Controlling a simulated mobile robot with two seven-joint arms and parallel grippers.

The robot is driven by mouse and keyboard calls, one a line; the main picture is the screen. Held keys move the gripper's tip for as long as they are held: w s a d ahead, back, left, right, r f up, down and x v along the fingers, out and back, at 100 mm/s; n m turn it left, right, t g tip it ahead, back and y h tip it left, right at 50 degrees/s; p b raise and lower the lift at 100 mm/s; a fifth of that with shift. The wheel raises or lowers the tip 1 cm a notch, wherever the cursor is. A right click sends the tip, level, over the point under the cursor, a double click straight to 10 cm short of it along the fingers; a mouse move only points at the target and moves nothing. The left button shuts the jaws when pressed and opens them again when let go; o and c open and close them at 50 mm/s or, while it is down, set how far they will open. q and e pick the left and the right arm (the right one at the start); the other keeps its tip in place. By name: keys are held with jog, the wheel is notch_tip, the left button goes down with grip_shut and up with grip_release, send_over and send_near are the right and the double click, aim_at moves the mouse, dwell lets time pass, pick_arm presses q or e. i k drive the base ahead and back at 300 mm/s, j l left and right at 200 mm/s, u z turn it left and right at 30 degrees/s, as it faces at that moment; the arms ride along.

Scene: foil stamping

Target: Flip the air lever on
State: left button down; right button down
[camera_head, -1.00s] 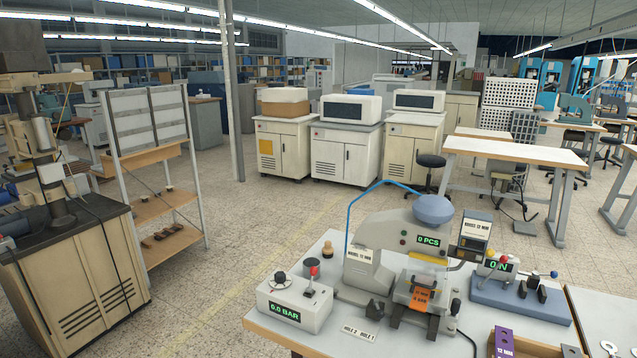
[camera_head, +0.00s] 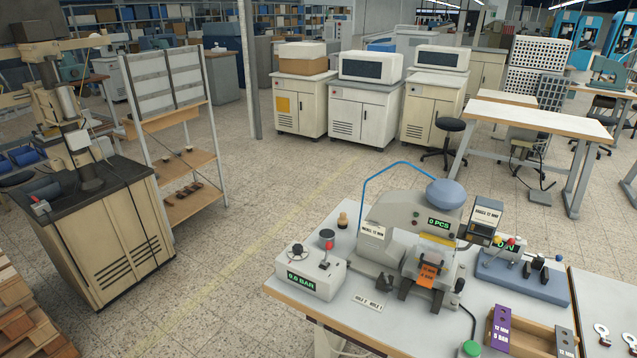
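The air unit is a pale box (camera_head: 318,285) on the near left part of the white-topped table. Its green display (camera_head: 301,283) appears to read 0.0 BAR. A lever with a red knob (camera_head: 329,246) stands on top of the box, roughly upright. A dark round knob (camera_head: 297,250) sits to its left on the same box. Neither of my grippers is in view, and nothing touches the lever.
A grey stamping press (camera_head: 410,222) with a 0 PCS display stands right of the box. A small wooden stamp (camera_head: 343,220) stands behind it. A blue-based unit (camera_head: 525,280), a wooden tray (camera_head: 530,335) and a green button (camera_head: 472,348) are farther right.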

aim_at(328, 246)
jog(key=i+j+z, duration=0.1)
jog(key=z, duration=0.35)
jog(key=i+j+z, duration=0.1)
jog(key=z, duration=0.35)
jog(key=i+j+z, duration=0.25)
jog(key=j, duration=0.25)
jog(key=j+z, duration=0.3)
jog(key=j, duration=0.2)
jog(key=j+z, duration=0.25)
jog(key=j, duration=0.8)
jog(key=i+j, duration=0.1)
jog(key=j, duration=1.15)
jog(key=i+j+z, duration=0.1)
jog(key=j, duration=1.15)
jog(key=l, duration=0.3)
